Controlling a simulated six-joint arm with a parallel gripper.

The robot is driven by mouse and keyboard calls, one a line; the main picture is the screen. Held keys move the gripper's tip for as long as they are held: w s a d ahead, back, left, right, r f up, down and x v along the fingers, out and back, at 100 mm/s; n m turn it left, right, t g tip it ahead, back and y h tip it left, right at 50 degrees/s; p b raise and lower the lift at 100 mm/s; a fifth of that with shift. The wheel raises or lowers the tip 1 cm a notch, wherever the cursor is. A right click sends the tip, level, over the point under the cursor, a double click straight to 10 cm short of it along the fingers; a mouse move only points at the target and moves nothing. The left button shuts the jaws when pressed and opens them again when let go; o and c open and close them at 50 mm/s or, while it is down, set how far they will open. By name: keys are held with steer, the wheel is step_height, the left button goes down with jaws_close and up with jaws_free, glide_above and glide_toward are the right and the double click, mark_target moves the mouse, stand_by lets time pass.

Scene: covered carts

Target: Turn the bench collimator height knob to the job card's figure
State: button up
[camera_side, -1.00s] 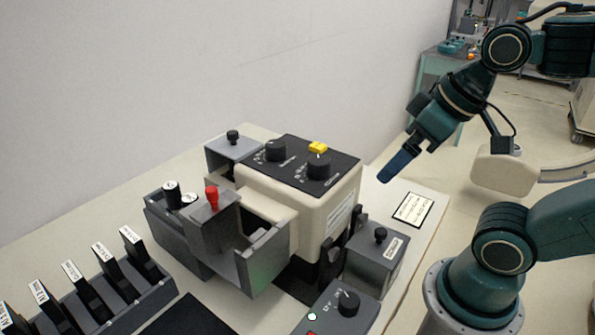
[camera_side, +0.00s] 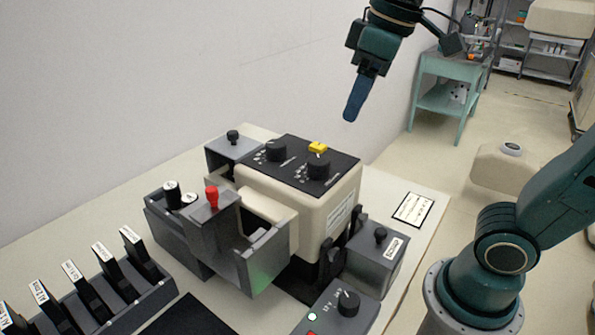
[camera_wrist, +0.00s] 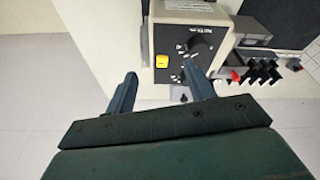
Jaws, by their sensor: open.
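The bench collimator (camera_side: 310,212) is a cream box with a black top panel on the bench. Two black knobs stand on that panel, a rear-left knob (camera_side: 276,151) and a front-right knob (camera_side: 318,167); I cannot read which is the height knob. A yellow button (camera_side: 318,147) sits behind them, and shows in the wrist view (camera_wrist: 162,61). The job card (camera_side: 412,210) lies flat on the bench to the right; its writing is too small to read. My gripper (camera_side: 350,112) is above and behind the panel, apart from it. In the wrist view its fingers (camera_wrist: 163,88) are spread and empty.
A rack of labelled black plates (camera_side: 95,290) stands at front left. A red knob (camera_side: 211,195) rises from the grey front holder. A grey box with a black knob (camera_side: 378,254) and a control box (camera_side: 340,310) stand to the right. The air above the panel is clear.

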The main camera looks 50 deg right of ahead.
mark_target(276, 143)
steer(key=w+a+r+n+g, duration=0.3)
steer(key=w+a+r, duration=0.3)
steer(key=w, duration=0.4)
steer(key=shift+w+a+n, duration=0.35)
steer(key=shift+a+n, duration=0.2)
steer(key=shift+n, duration=0.05)
steer(key=shift+f, duration=6.95)
steer(key=c, duration=1)
